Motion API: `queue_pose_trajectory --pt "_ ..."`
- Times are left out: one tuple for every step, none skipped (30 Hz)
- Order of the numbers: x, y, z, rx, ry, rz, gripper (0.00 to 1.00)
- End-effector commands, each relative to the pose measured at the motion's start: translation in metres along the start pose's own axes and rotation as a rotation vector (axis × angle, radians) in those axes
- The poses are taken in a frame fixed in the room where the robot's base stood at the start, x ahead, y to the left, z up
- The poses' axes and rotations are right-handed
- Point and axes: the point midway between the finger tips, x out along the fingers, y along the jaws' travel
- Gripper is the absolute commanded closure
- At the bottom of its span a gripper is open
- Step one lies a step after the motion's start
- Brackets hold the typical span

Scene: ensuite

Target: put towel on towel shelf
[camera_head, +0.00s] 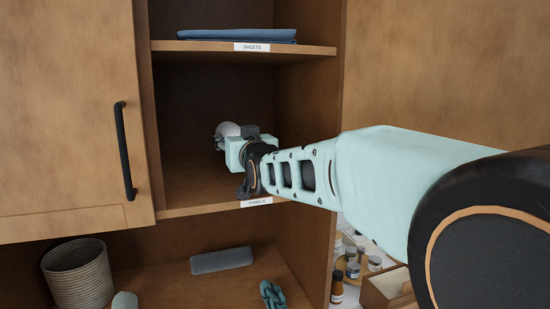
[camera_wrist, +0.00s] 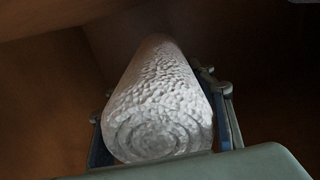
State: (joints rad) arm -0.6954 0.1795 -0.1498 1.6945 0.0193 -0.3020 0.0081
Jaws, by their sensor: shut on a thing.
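A rolled white towel (camera_wrist: 158,100) lies between the fingers of my gripper (camera_wrist: 165,135) in the wrist view, its spiral end facing the camera. In the head view my gripper (camera_head: 225,135) is inside the open compartment labelled towels, shut on the towel (camera_head: 229,129), of which only a small pale part shows. The towel shelf (camera_head: 185,196) is the board below, with its label (camera_head: 256,203) partly covered by my arm. The towel appears above the board. I cannot tell whether it touches anything.
Folded blue sheets (camera_head: 237,35) lie on the shelf above, labelled sheets. A closed cabinet door with a black handle (camera_head: 124,150) is at left. Below are a woven basket (camera_head: 78,272), a grey block (camera_head: 221,260) and a teal knotted item (camera_head: 272,294). Bottles (camera_head: 337,287) stand lower right.

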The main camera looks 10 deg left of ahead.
Motion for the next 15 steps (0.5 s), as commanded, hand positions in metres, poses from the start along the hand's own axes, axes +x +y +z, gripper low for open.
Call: queue_pose_trajectory --pt "0.0 -0.002 0.009 0.0 0.0 -0.002 0.79" --pt "0.0 -0.002 0.009 0.0 0.001 -0.002 0.79" --pt "0.0 -0.002 0.011 0.0 0.002 -0.002 0.79" --pt "0.0 -0.002 0.012 0.0 0.002 -0.002 0.79" --pt "0.0 -0.003 0.014 0.0 0.002 -0.003 0.79" --pt "0.0 -0.003 0.018 0.0 0.0 -0.003 0.79" --pt "0.0 -0.004 0.022 0.0 -0.001 -0.003 0.79" --pt "0.0 -0.004 0.027 0.0 -0.002 -0.004 0.79" --pt "0.0 -0.005 0.034 0.0 -0.001 -0.004 0.79" --pt "0.0 -0.006 0.04 0.0 -0.001 -0.005 0.79" --pt "0.0 -0.007 0.045 0.0 -0.002 -0.005 0.79" --pt "0.0 -0.008 0.052 0.0 -0.001 -0.006 0.79" --pt "0.0 -0.009 0.056 0.0 0.0 -0.007 0.79" --pt "-0.001 -0.01 0.056 0.0 0.0 -0.008 0.79" --pt "-0.002 -0.012 0.057 0.0 0.0 -0.009 0.79"
